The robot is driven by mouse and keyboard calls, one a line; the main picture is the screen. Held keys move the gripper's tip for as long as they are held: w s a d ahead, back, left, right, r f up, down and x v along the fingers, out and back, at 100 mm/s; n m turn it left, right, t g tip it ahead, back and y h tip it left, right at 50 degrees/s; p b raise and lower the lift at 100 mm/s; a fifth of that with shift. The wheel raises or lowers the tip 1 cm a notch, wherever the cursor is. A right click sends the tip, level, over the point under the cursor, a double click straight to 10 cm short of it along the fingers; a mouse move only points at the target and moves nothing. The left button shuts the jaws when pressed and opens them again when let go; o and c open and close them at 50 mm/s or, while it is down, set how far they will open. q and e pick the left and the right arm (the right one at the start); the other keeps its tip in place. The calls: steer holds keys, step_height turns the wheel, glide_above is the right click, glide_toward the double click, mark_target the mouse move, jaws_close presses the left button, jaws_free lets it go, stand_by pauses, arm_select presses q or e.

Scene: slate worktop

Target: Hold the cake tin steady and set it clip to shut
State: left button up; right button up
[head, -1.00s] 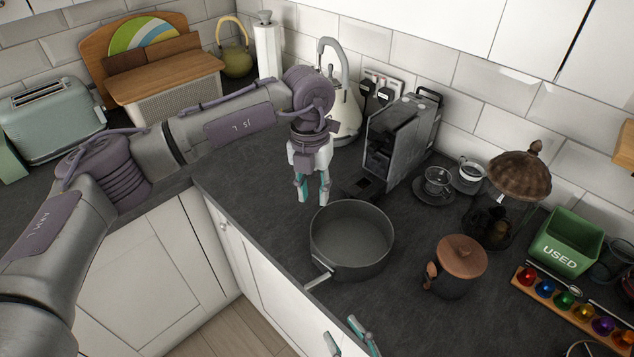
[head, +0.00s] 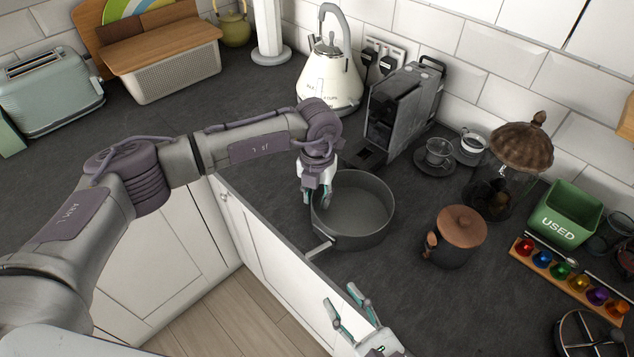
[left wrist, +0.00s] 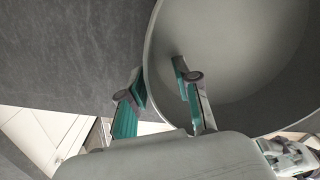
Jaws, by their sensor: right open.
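The cake tin (head: 362,236) is a round grey pan, upright on the worktop in the head view. Its clip (head: 320,249) is a pale lever at the tin's lower left, sticking out from the wall. My left gripper (head: 316,198) points down at the tin's left rim. In the left wrist view the tin (left wrist: 235,60) has its rim between the fingers of my left gripper (left wrist: 158,88), one inside and one outside, with a gap still showing. My right gripper (head: 342,284) is open and empty, below the clip near the worktop's front edge.
A lidded dark pot (head: 457,237) stands right of the tin. A coffee machine (head: 405,105) and a white kettle (head: 329,80) stand behind. A green bin (head: 567,214) and a rack of coloured capsules (head: 570,280) are further right. Worktop is clear left of the tin.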

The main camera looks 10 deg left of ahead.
arm_select(q)
steer(key=shift+f, duration=0.3)
jaws_close()
arm_select(e)
steer(key=shift+c, duration=0.2)
